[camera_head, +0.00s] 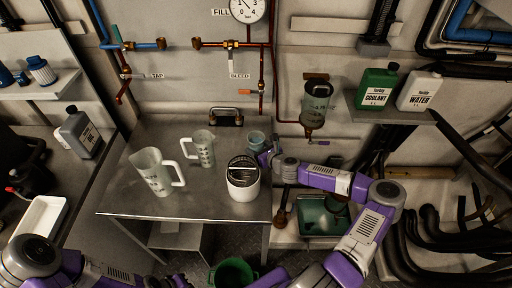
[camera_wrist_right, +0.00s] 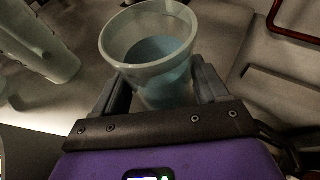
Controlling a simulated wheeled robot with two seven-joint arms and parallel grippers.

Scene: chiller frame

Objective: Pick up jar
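The jar (camera_head: 256,138) is a small, translucent cup with blue liquid inside. It stands upright near the right back part of the metal bench (camera_head: 130,197). It also shows in the right wrist view (camera_wrist_right: 155,50), wider at its rim. My right gripper (camera_head: 266,158) is low at the jar's near side. In the wrist view its fingers (camera_wrist_right: 163,88) are apart, one on each side of the jar's lower body. Contact on both sides is not clear. The jar's base is partly hidden by the gripper. My left arm shows at the lower left, but its gripper is out of view.
A white container with a dark top (camera_head: 243,183) stands close in front of the right gripper. Two translucent jugs (camera_head: 155,175) (camera_head: 202,149) stand further left. A pipe panel rises behind the bench. A shelf (camera_head: 392,114) with coolant and water bottles is at right.

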